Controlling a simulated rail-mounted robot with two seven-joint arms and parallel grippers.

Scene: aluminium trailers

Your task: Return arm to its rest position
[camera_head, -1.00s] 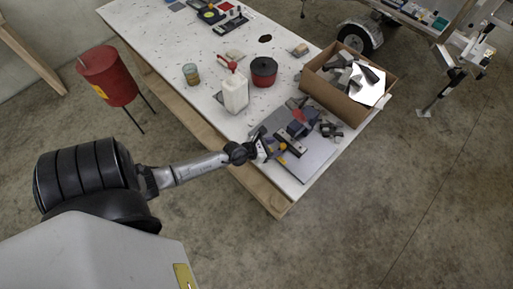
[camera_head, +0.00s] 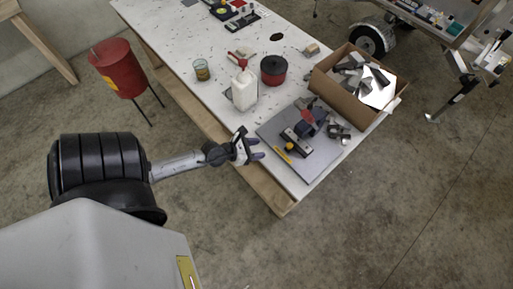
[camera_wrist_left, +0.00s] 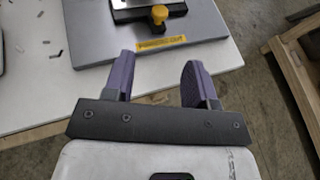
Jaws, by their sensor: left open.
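My left gripper (camera_head: 256,149) is at the near edge of the white table, to the left of a grey plate with tools on it. In the left wrist view its two purple fingers (camera_wrist_left: 160,78) stand apart with nothing between them. My left arm comes in from the left and is partly bent back toward my body. My right arm is not in view.
The white table (camera_head: 185,45) carries the grey plate (camera_head: 318,160), a white bottle (camera_head: 243,92), a red-black round container (camera_head: 273,69), a glass jar (camera_head: 202,70) and a cardboard box (camera_head: 345,100) of metal pieces. A red drum (camera_head: 117,68) stands left. A trailer is at upper right.

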